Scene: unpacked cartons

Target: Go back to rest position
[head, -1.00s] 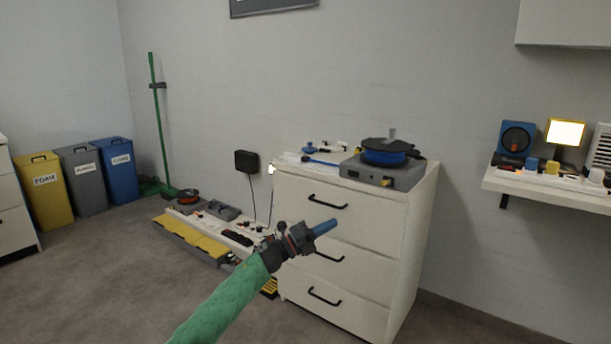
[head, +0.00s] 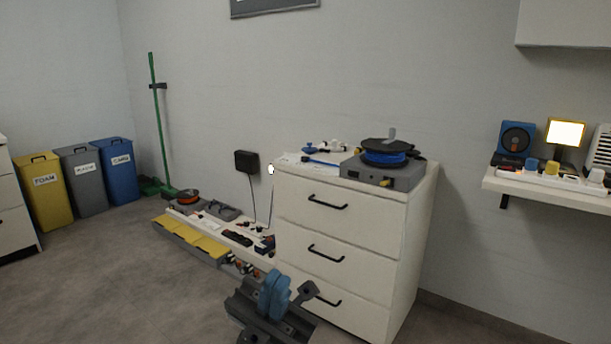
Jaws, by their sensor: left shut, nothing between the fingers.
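My left gripper (head: 275,294) shows at the bottom centre of the head view, in front of the lowest drawer of the white drawer cabinet. Its blue fingers are together with nothing between them. The green-sleeved forearm is out of the picture. My right gripper is not in view.
The white drawer cabinet (head: 322,237) stands close in front, with a blue spool (head: 385,157) on a grey device on top. Yellow (head: 46,189), grey and blue bins stand far left. A wall shelf (head: 545,188) is at right.

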